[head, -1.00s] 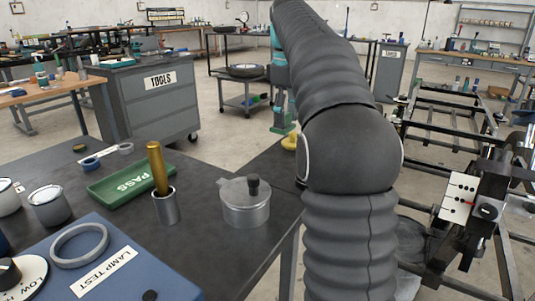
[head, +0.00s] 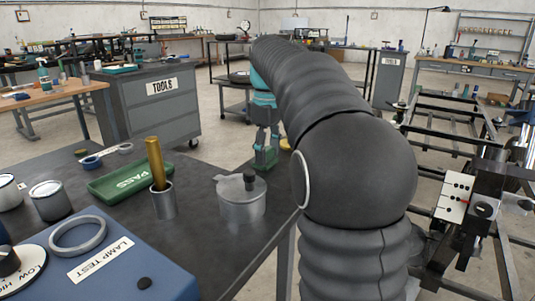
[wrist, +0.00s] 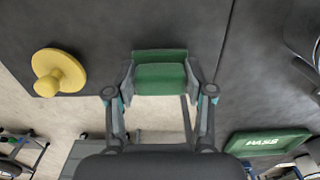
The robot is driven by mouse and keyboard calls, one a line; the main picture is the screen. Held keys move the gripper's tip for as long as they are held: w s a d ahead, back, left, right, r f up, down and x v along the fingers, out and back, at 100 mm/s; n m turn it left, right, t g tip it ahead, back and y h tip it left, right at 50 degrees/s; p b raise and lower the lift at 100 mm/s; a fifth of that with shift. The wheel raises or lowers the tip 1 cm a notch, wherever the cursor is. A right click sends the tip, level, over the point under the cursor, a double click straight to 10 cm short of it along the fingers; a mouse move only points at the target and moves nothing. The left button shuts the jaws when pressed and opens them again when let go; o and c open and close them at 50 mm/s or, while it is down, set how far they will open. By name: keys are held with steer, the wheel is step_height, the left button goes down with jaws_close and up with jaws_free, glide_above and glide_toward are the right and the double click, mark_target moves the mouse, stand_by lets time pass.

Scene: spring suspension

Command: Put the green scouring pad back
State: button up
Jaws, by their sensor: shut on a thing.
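The green scouring pad (wrist: 160,78) is a dark green block seen between my fingertips in the wrist view. My gripper (wrist: 160,85) is shut on it, with a finger at each side.
A yellow knobbed object (wrist: 60,72) is left of the pad.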

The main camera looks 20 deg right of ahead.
mark_target(268, 150)
steer(key=o, duration=1.2)
step_height(268, 150, up, 12)
steer(key=shift+p, duration=0.8)
